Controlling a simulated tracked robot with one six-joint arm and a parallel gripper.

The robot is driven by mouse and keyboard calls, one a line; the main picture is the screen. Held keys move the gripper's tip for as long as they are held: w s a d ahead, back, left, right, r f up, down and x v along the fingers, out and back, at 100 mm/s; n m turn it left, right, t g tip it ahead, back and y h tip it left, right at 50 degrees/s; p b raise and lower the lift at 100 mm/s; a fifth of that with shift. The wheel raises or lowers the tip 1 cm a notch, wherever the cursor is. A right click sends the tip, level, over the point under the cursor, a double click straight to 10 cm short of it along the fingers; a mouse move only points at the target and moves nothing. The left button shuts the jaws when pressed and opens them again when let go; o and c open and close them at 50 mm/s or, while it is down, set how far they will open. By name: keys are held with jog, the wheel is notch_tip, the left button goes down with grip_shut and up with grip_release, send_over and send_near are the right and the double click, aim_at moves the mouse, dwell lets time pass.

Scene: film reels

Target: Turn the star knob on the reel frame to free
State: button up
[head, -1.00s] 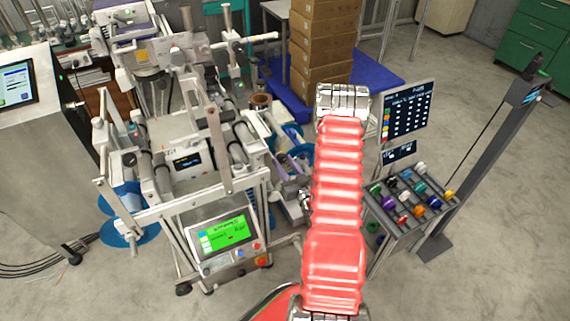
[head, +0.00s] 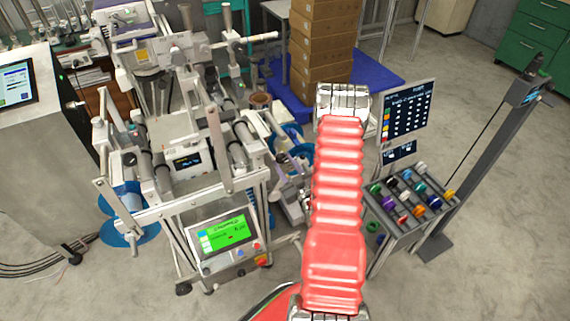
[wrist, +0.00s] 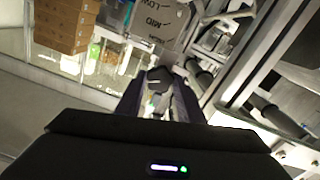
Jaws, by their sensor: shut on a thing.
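In the wrist view, a dark rounded knob (wrist: 158,77) sits between the fingertips of my gripper (wrist: 158,92); I take it for the star knob. The two dark fingers are on either side of it, shut on it. The knob's lower part and its shaft are partly hidden between the fingers. In the head view the reel frame (head: 228,150) stands left of my red arm, with rollers and a green screen (head: 222,233). My gripper and the knob cannot be made out there behind the arm.
A rack of coloured knobs or spools (head: 405,205) with a dark display (head: 408,110) stands close right of my arm. Stacked cartons (head: 320,50) on a blue pallet (head: 385,75) are behind. A grey post (head: 480,150) stands right. Floor at far right is clear.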

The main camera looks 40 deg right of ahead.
jog(key=n, duration=0.6)
jog(key=shift+n, duration=0.3)
jog(key=n, duration=0.5)
jog(key=shift+a+f, duration=0.15)
jog(key=o, duration=1.1)
jog(key=shift+c, duration=0.2)
jog(key=shift+s, duration=0.1)
jog(key=v, duration=1.3)
jog(key=shift+s, duration=0.3)
jog(key=shift+a, duration=0.1)
